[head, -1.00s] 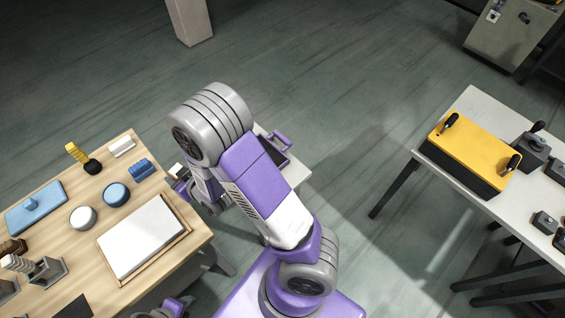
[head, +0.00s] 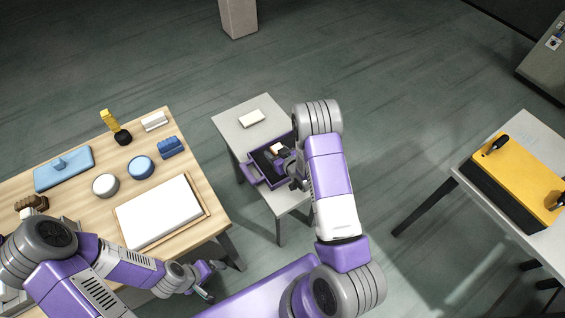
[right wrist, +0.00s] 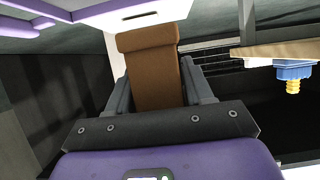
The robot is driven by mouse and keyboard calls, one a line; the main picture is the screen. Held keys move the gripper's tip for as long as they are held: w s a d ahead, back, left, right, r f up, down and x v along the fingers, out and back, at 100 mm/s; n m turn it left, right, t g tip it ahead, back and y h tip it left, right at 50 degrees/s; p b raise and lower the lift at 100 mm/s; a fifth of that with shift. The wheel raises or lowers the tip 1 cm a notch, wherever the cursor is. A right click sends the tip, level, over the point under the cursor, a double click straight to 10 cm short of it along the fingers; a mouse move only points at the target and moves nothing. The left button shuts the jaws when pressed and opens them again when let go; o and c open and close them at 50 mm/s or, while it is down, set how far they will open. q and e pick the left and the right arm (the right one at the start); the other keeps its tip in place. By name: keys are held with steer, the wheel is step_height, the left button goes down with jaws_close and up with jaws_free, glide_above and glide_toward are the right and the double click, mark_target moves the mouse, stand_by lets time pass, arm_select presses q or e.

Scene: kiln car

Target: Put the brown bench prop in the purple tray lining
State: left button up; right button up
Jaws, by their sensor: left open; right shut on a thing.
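The brown bench prop (right wrist: 152,75) is a brown block between the two grey fingers of my right gripper (right wrist: 158,85), which is shut on it. In the head view my right gripper (head: 281,156) is over the purple tray (head: 251,173), which has a dark inside and stands on a small grey table. Whether the prop touches the tray's floor I cannot tell. My left gripper (head: 207,284) is open and empty, low beside the wooden table's front right corner.
The small grey table (head: 232,127) carries a white block (head: 251,117) behind the tray. The wooden table (head: 85,185) at left holds a white slab (head: 158,210), blue pieces and round pots. A yellow-topped box (head: 520,175) stands on the right table. Open floor lies between.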

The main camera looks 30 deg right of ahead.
step_height(320, 180, down, 10)
steer(key=shift+r+b, duration=0.1)
steer(key=shift+b, duration=0.9)
steer(key=shift+f, duration=0.2)
steer(key=o, duration=1.1)
steer(key=shift+r, duration=0.1)
